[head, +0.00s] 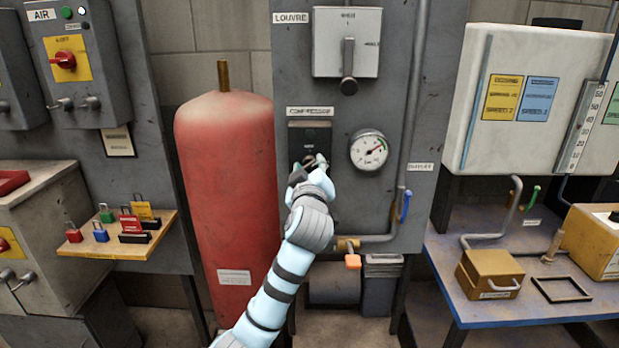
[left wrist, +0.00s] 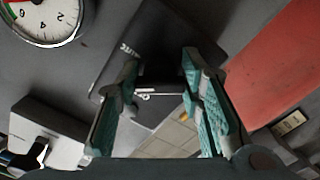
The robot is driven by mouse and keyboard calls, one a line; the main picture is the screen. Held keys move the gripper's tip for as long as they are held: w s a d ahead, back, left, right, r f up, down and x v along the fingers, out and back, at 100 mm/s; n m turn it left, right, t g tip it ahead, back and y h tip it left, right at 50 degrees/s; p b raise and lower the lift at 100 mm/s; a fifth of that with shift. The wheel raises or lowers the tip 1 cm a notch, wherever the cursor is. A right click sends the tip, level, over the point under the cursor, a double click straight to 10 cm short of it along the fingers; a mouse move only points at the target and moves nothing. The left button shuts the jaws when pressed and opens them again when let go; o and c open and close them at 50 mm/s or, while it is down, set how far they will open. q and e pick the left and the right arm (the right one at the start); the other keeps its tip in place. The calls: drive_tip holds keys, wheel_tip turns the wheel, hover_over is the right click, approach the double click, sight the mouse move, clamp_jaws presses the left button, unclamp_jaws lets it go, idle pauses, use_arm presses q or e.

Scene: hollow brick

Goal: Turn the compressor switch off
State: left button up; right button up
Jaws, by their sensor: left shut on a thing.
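The compressor switch is a dark box (head: 310,136) on the grey panel, below a "COMPRESSOR" label and left of the round gauge. My left gripper (head: 309,166) is at the lower part of the box, shut on the switch's knob. The fingers mostly cover the knob, and I cannot read which way it points. In the left wrist view, the teal-padded fingers (left wrist: 160,76) stand on either side of a dark part in front of the switch box (left wrist: 150,32). My right gripper is not in view.
A pressure gauge (head: 369,151) sits close to the right. A louvre unit with a lever (head: 347,42) is above. A tall red tank (head: 226,190) stands left of my arm. An orange-handled valve (head: 353,261) is below. A padlock shelf (head: 120,245) is further left.

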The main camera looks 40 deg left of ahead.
use_arm(q)
drive_tip(key=n+b, duration=0.4)
drive_tip(key=n, duration=0.2)
drive_tip(key=shift+f+b, duration=0.2)
drive_tip(key=shift+b, duration=0.1)
drive_tip(key=shift+w+d+r+n+b, duration=0.1)
drive_tip(key=shift+r+n+b, duration=0.05)
drive_tip(key=shift+n+b, duration=1.7)
drive_tip(key=shift+n, duration=0.55)
drive_tip(key=shift+p, duration=0.3)
drive_tip(key=o, duration=0.8)
drive_tip(key=shift+c, duration=0.2)
drive_tip(key=o, duration=0.4)
drive_tip(key=shift+r, duration=0.2)
drive_tip(key=v, duration=1.2)
